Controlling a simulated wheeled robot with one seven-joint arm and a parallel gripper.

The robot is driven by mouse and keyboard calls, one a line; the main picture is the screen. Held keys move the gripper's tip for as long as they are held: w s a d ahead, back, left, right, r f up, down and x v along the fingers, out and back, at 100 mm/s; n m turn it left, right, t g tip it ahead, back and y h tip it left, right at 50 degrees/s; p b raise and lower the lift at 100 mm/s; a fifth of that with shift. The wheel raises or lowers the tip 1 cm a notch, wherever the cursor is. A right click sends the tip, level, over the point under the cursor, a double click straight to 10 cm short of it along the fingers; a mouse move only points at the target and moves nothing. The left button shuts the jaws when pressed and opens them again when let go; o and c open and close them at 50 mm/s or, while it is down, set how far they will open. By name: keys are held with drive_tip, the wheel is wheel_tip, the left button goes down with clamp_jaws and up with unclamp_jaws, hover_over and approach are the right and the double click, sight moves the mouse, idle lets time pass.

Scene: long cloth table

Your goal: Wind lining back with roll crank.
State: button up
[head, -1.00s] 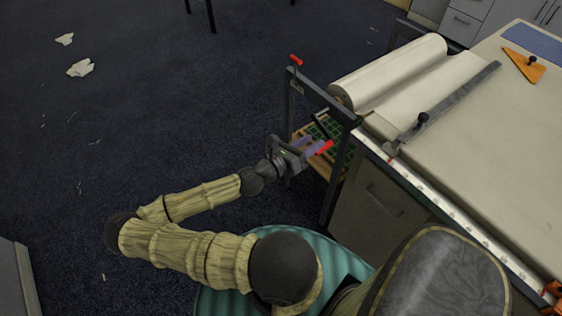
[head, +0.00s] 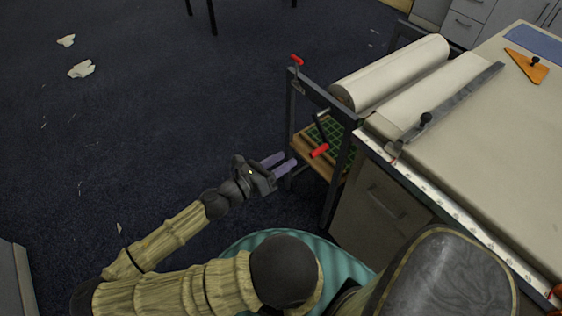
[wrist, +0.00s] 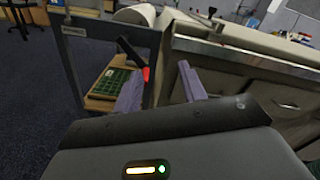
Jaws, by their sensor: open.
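The lining is a wide off-white roll (head: 392,72) in a dark metal frame at the table's end, with a pale sheet (head: 432,88) beside it reaching to the table. The roll crank, a dark arm with a red handle (head: 319,151), hangs down on the frame's near side. Its red handle also shows in the wrist view (wrist: 146,74), between my fingers in the picture. My gripper (head: 285,163) has purple fingers, open and empty, left of the handle and apart from it. In the wrist view my gripper (wrist: 161,70) points toward the frame.
A second red handle (head: 297,60) tops the frame's left post. A wooden shelf with a green grid (head: 335,135) sits low inside the frame. A grey straightedge (head: 450,105) and an orange triangle (head: 525,66) lie on the table (head: 500,140). The floor to the left is mostly clear.

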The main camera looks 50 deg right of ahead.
drive_tip(key=shift+c, duration=0.2)
drive_tip(key=shift+f, duration=0.2)
drive_tip(key=c, duration=0.4)
drive_tip(key=w+f+t+y+b, duration=0.1)
drive_tip(key=f, duration=0.3)
drive_tip(key=w+d+f+m+t+y+b, duration=0.1)
drive_tip(key=w+f+b, duration=0.1)
drive_tip(key=f, duration=0.3)
drive_tip(key=w+d+f+t+y+b, duration=0.1)
drive_tip(key=w+f, duration=0.1)
drive_tip(key=f, duration=0.2)
drive_tip(key=shift+d+f+m, duration=0.25)
drive_tip(key=shift+m, duration=0.15)
clamp_jaws()
drive_tip(key=w+d+f+m+t+b, duration=0.1)
drive_tip(key=w+f+m+t+b, duration=0.1)
drive_tip(key=w+f+m+b, duration=0.35)
drive_tip(key=d+r+m+g+h+b, duration=0.2)
drive_tip(key=r+m+g+b, duration=0.4)
drive_tip(key=m, duration=1)
drive_tip(key=d+r+g, duration=0.1)
drive_tip(key=g, duration=0.2)
drive_tip(key=shift+s+d, duration=0.15)
drive_tip(key=shift+d, duration=0.25)
